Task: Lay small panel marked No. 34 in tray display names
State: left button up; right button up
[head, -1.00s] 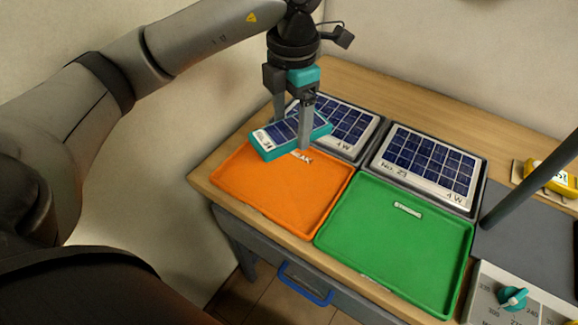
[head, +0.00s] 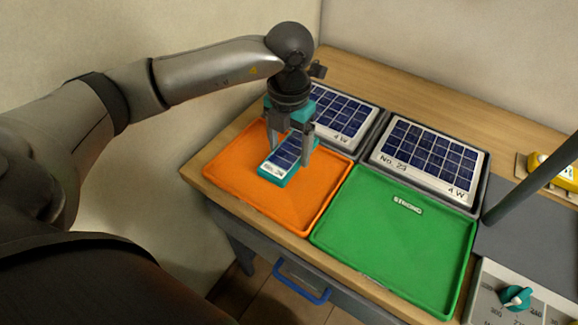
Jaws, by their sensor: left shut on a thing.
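A small solar panel (head: 281,158) with a teal frame and dark blue cells is in my left gripper (head: 291,150). The marking on its near end is too small to read surely. My left gripper points down, shut on the panel, over the orange tray (head: 235,189). The panel looks close to the tray floor; I cannot tell whether it touches. The tray's label is hidden behind the gripper now; in the earlier frame it ends in "EAK". The green tray (head: 389,250) to the right is empty and labelled STRONG. My right gripper is not in view.
Two larger panels stand in grey holders behind the trays: one marked 4 W (head: 342,116), partly hidden, and one marked No. 29 or similar (head: 428,160). A yellow meter (head: 556,170), a slanting grey bar (head: 533,178) and a teal knob (head: 516,298) are at right.

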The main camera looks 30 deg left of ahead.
aim_at(289, 166)
pick_arm(q)
jog(key=shift+f+b, duration=0.3)
jog(key=shift+f, duration=2.65)
jog(key=shift+f, duration=0.1)
jog(key=o, duration=1.5)
jog(key=shift+o, duration=0.2)
notch_tip(289, 166, up, 12)
jog(key=shift+r+p, duration=0.15)
jog(key=shift+p, duration=0.65)
